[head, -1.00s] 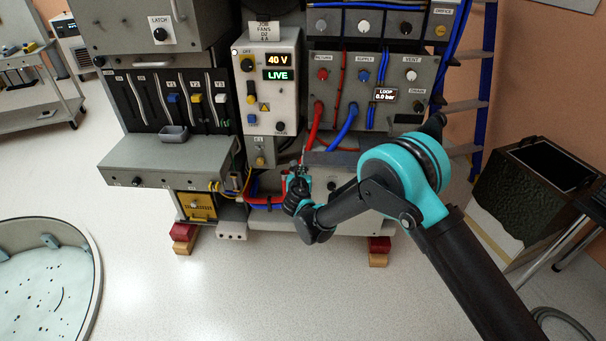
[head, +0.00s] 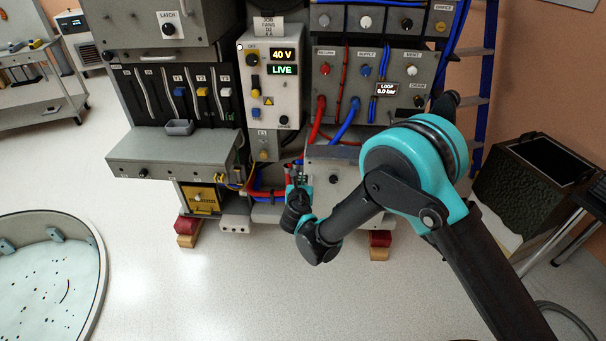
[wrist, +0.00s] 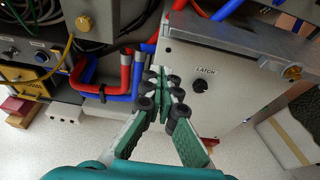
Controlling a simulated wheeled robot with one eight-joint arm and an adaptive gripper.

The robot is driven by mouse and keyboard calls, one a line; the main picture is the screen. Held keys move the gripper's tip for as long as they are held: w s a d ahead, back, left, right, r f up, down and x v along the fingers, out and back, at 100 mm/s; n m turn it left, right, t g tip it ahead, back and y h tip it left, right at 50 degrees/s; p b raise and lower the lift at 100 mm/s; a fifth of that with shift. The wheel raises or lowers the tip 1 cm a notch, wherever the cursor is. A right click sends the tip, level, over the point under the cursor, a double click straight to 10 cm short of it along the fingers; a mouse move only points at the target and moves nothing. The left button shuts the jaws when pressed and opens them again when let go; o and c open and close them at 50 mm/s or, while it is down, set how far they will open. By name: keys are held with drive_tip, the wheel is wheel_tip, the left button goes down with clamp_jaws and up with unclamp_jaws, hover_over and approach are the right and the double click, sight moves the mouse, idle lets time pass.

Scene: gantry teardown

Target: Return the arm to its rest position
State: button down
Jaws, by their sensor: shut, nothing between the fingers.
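My gripper (head: 293,178) is in front of the lower middle of the gantry, beside the grey box. In the wrist view the gripper (wrist: 161,78) shows its two fingers meeting at the tips with nothing between them. Red and blue hoses (wrist: 128,75) run just left of and beyond the fingertips. The grey box labelled LATCH (wrist: 215,85), with a black knob (wrist: 200,85), stands just to the right of the fingers. My arm reaches in from the lower right of the head view, bent at the teal elbow.
The power panel (head: 270,85) reads 40 V and LIVE. A grey shelf (head: 170,150) juts out at left, above a yellow unit (head: 200,198). A round tub (head: 95,270) stands at lower left and a dark open bin (head: 535,180) at right. The floor between is clear.

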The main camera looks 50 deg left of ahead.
drive_tip(key=w+d+r+m+h, duration=0.3)
drive_tip(key=w+d+r+m, duration=0.15)
drive_tip(key=w+d, duration=0.5)
drive_tip(key=w+d+r+m+h, duration=0.25)
drive_tip(key=w+d+m, duration=0.45)
drive_tip(key=w, duration=0.4)
drive_tip(key=w+d+r+m+h, duration=0.1)
drive_tip(key=w+d+r+m, duration=0.2)
drive_tip(key=d, duration=0.6)
drive_tip(key=w+d+m+h, duration=0.1)
drive_tip(key=w+d+m, duration=0.3)
drive_tip(key=d, duration=0.5)
drive_tip(key=w+d+r+m+h, duration=0.2)
drive_tip(key=w+d+m, duration=0.15)
drive_tip(key=d, duration=0.55)
drive_tip(key=s+d+m+g+h, duration=0.1)
drive_tip(key=s+d+m+g, duration=0.15)
drive_tip(key=d+m, duration=0.7)
drive_tip(key=s+d+m+g+h, duration=0.1)
drive_tip(key=s+d+m, duration=0.15)
drive_tip(key=d, duration=1.35)
drive_tip(key=s+d+f+m+g, duration=0.2)
drive_tip(key=s+d+f+m, duration=0.1)
drive_tip(key=s+d+m, duration=0.8)
drive_tip(key=s+d+y, duration=0.1)
drive_tip(key=s, duration=0.3)
drive_tip(key=shift+s+d, duration=0.2)
drive_tip(key=shift+s, duration=0.15)
